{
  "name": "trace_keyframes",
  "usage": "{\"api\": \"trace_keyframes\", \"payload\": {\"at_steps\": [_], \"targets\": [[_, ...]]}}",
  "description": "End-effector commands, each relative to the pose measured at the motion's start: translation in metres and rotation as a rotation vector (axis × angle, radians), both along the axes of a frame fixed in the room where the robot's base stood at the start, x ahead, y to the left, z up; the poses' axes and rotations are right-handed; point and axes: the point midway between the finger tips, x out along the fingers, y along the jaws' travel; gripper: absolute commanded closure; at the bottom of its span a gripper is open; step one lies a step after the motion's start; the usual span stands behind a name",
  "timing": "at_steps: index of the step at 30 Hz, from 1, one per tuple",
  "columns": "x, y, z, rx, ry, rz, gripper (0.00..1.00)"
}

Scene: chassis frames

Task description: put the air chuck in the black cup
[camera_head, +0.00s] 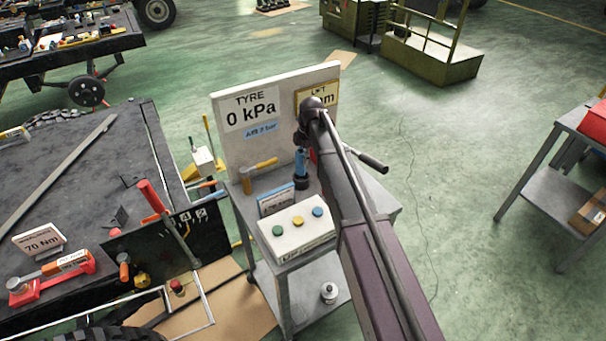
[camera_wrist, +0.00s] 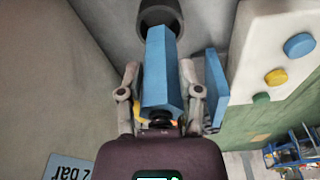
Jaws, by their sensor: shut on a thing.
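The air chuck, a blue faceted body (camera_wrist: 160,70), is between the fingers of my gripper (camera_wrist: 159,80) in the wrist view. My gripper is shut on it. In the head view the blue chuck (camera_head: 300,161) stands roughly upright, just above or at the black cup (camera_head: 300,182). In the wrist view the chuck's far end overlaps the dark round mouth of the cup (camera_wrist: 160,12). I cannot tell whether its tip is inside the rim. My arm hides part of the gripper in the head view.
The cup stands on a grey cart (camera_head: 355,220) with an upright board (camera_head: 235,140) behind. A yellow-handled hammer (camera_head: 259,169), a small blue sign (camera_head: 276,199) and a white button box (camera_head: 297,231) are close by. A black bench (camera_head: 70,180) is at left.

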Motion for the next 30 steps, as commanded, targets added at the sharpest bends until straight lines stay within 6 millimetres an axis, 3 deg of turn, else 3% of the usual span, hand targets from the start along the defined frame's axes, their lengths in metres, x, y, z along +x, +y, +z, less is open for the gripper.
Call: {"api": "trace_keyframes", "payload": {"at_steps": [5,20,30], "targets": [[0.0,0.0,-0.014,0.0,0.0,0.0,1.0],[0.0,0.0,-0.016,0.0,0.0,0.001,1.0],[0.0,0.0,-0.04,0.0,0.0,0.001,1.0]]}}
